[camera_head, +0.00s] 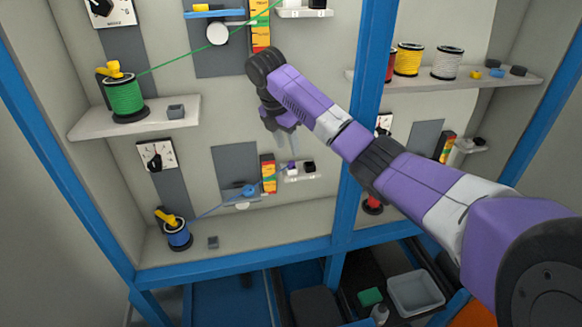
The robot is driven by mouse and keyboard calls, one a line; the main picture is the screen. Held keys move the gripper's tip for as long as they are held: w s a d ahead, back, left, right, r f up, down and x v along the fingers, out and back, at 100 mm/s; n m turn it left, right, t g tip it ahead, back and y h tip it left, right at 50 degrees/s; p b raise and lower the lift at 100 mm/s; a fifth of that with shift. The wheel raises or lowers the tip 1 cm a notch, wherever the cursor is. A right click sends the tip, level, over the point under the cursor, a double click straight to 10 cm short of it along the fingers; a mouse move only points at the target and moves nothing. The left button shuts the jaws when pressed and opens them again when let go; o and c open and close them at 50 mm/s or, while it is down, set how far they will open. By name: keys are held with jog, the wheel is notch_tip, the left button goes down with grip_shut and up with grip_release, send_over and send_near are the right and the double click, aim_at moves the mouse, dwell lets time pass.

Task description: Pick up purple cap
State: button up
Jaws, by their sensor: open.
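My gripper (287,148) points down in front of the left bay. Its thin grey fingers are apart, with nothing visible between them. Just below the fingertips is a small white ledge (301,175) beside a coloured gauge strip (268,173). A tiny purple-blue piece (291,165), perhaps the purple cap, shows at this ledge, partly close behind the fingertips. A black block (309,167) sits to its right. I cannot tell whether the fingers touch the piece. Another small dark purplish piece (479,141) sits on a ledge in the right bay.
A blue post (357,110) stands between the bays, close behind my arm. A green spool (126,98) and a blue spool (177,234) feed lines across the left bay. Yellow and white spools (447,63) stand on the right shelf. Bins lie below.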

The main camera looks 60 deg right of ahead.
aim_at(292, 162)
jog(key=shift+b+x, duration=0.35)
jog(key=shift+x, duration=0.7)
jog(key=shift+p+x, duration=0.95)
jog(key=shift+x, duration=1.55)
jog(key=shift+w+d, duration=0.1)
jog(key=shift+w, duration=0.05)
grip_shut()
